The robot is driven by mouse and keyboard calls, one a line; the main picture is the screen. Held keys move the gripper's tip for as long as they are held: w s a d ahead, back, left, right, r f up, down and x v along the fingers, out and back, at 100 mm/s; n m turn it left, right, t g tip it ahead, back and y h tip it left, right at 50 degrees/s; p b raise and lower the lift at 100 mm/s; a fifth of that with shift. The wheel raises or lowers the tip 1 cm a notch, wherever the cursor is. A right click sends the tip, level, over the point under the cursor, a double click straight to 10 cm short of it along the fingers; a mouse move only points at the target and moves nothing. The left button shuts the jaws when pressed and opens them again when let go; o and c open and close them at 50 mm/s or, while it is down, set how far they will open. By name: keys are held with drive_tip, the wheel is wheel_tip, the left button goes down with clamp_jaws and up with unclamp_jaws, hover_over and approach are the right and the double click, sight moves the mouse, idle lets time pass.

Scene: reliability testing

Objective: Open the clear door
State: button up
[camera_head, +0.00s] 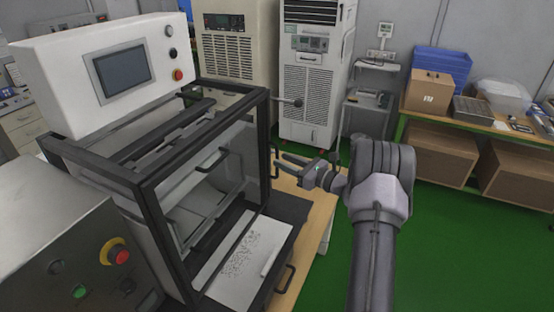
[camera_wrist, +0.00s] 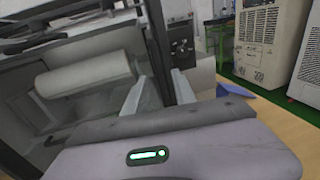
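The clear door (camera_head: 238,150) is a transparent panel in the black-framed enclosure below the white display box. A black upright handle (camera_head: 275,161) stands out at the enclosure's right edge. My gripper (camera_head: 281,160) is beside this handle, with its fingers pointing left toward it. In the wrist view my gripper (camera_wrist: 157,88) has its two fingers apart, and a dark upright bar (camera_wrist: 157,45) shows between them. I cannot tell whether the fingers touch the bar. Another dark handle (camera_head: 211,160) shows at the clear panel.
A control box with a red button (camera_head: 120,254) stands at the lower left. A white plate (camera_head: 240,257) lies low at the enclosure's front. A white cabinet (camera_head: 312,85) stands behind my gripper. A bench with boxes (camera_head: 428,90) is at the right; green floor is clear before it.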

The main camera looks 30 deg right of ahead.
sight(277, 175)
drive_tip(key=shift+x, duration=1.8)
clamp_jaws()
